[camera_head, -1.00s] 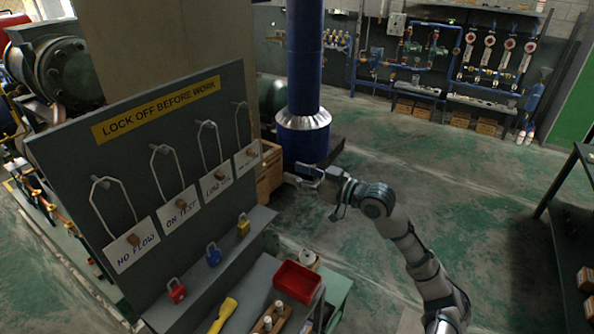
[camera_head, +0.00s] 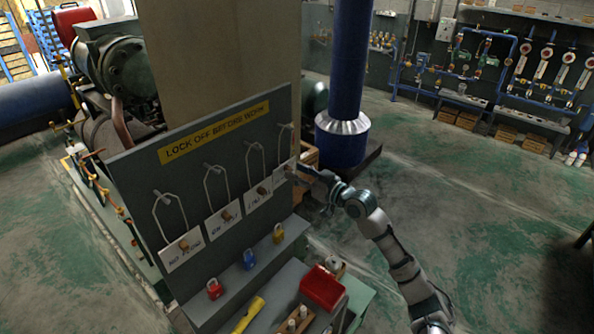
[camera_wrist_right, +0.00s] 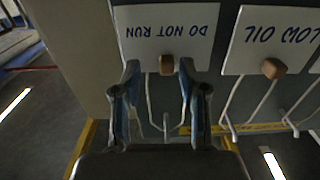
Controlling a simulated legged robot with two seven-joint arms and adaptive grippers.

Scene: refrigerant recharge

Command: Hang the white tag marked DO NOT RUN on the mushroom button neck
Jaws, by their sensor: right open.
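The white DO NOT RUN tag (camera_wrist_right: 150,38) hangs by a thin wire loop on the grey lockout board, at the right end of the row. It appears upside down in the right wrist view, with a small wooden block (camera_wrist_right: 167,65) on it. My right gripper (camera_wrist_right: 160,80) is open, its two fingers either side of the block and loop, apart from each other. In the head view the right gripper (camera_head: 297,171) is at the board's right edge and partly covers the tag (camera_head: 281,174). I cannot make out the mushroom button. My left gripper is not in view.
The board (camera_head: 145,175) also holds a LOW OIL tag (camera_wrist_right: 275,40) and other tags close by. Red (camera_head: 214,289), blue (camera_head: 249,260) and yellow (camera_head: 278,234) padlocks sit on its ledge. A red bin (camera_head: 323,288) stands below. A blue column (camera_head: 346,80) rises behind.

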